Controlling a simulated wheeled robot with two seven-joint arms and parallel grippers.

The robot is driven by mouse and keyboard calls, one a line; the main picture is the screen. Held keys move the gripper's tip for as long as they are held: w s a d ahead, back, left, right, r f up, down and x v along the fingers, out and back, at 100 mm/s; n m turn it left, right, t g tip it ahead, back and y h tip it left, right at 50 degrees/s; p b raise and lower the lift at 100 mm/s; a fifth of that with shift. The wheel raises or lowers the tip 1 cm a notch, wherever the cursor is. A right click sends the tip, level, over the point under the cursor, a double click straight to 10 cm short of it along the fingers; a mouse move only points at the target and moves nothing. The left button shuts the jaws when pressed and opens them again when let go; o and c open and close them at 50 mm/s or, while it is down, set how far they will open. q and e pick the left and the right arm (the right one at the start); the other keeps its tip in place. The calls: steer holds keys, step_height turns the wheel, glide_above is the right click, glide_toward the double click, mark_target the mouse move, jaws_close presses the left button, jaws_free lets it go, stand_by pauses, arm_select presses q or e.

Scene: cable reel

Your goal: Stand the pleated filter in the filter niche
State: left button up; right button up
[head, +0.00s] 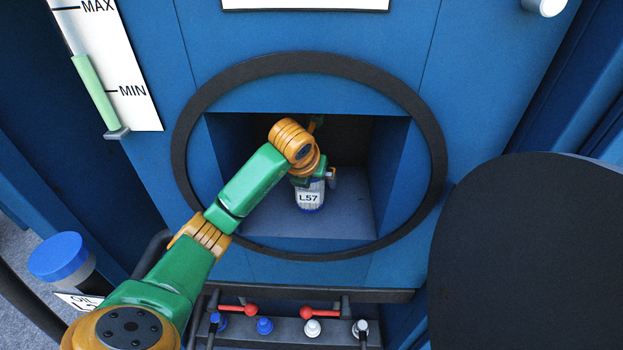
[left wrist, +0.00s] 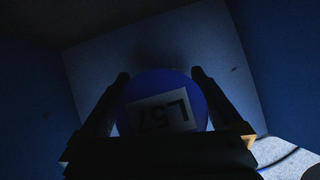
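The pleated filter (head: 309,199) is a small pale cylinder with blue at its lower end and a white label reading L57. It is inside the filter niche (head: 275,218), a square blue recess behind a round dark rim, and looks upright. I cannot tell whether its base touches the floor. My left gripper (head: 315,180) reaches in and holds it from above. In the left wrist view the filter's blue round end (left wrist: 193,95) fills the space between the fingers (left wrist: 160,80), upside-down label towards me. My right gripper is not in view.
The dark round rim (head: 436,150) surrounds the niche opening, with side walls close by. Below is a ledge with red levers (head: 320,313) and blue and white knobs. A blue-capped container (head: 60,258) is at lower left. A large black disc (head: 530,250) fills the right.

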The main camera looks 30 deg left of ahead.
mark_target(305, 194)
arm_select(q)
steer(key=shift+s+r, duration=0.1)
steer(key=shift+r, duration=0.15)
steer(key=s+b, duration=0.1)
steer(key=s+d+b, duration=0.1)
steer(key=s, duration=0.1)
steer(key=s+b, duration=0.1)
steer(key=s, duration=0.1)
steer(key=shift+s+d+r, duration=0.1)
steer(key=shift+d+r, duration=0.1)
steer(key=shift+d, duration=0.2)
steer(key=s, duration=0.2)
steer(key=s+d, duration=0.1)
steer(key=s, duration=0.1)
steer(key=s+d+p, duration=0.1)
steer(key=s, duration=0.1)
steer(key=shift+r, duration=0.3)
steer(key=shift+s+d, duration=0.15)
steer(key=shift+s, duration=0.25)
steer(key=shift+f, duration=0.1)
